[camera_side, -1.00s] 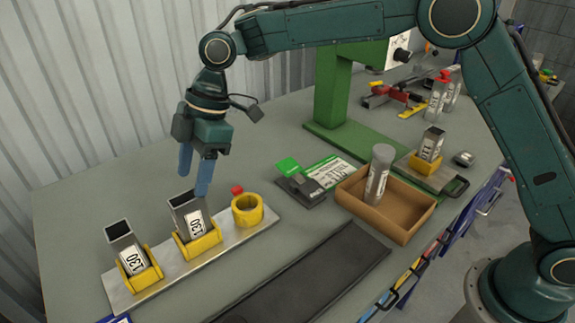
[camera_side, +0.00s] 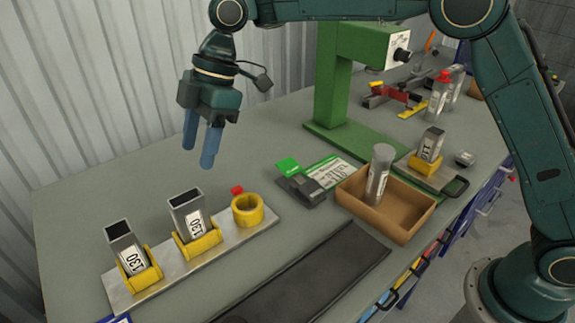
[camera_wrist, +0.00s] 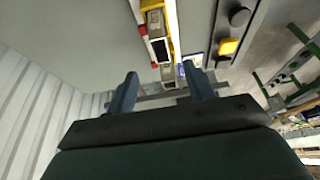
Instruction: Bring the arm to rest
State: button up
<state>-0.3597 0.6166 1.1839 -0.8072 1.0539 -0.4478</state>
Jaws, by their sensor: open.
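My gripper (camera_side: 201,146) hangs in the air above the back left of the table (camera_side: 75,195), its two blue fingers apart with nothing between them. It is clear of everything below. In the wrist view its fingers (camera_wrist: 160,93) also stand apart and empty. A third yellow holder (camera_side: 248,210), round, is empty.
A cardboard tray (camera_side: 408,222) holds a grey cylinder (camera_side: 379,172). A green machine stand (camera_side: 330,85) rises behind it. A dark mat (camera_side: 310,270) lies in front. A corrugated wall (camera_side: 100,80) is close behind my gripper.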

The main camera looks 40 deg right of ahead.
jog(key=s+d+r+m+t+h, duration=0.1)
jog(key=s+d+r+m+t, duration=0.1)
jog(key=s+d+r+m, duration=0.45)
jog(key=s+d+r+m+t, duration=0.1)
jog(key=s+d+r+m, duration=0.3)
jog(key=d, duration=0.6)
jog(key=s+d+f+m+t+h, duration=0.1)
jog(key=s+d+f+m, duration=0.2)
jog(key=s+d, duration=0.4)
jog(key=s+d+f+m+t+h, duration=0.1)
jog(key=s+d+f+m+h, duration=0.1)
jog(key=s+d+f+m, duration=0.2)
jog(key=s+d+f, duration=0.1)
jog(key=s+d, duration=0.2)
jog(key=s, duration=0.5)
jog(key=shift+s+t, duration=0.3)
jog(key=shift+s, duration=0.05)
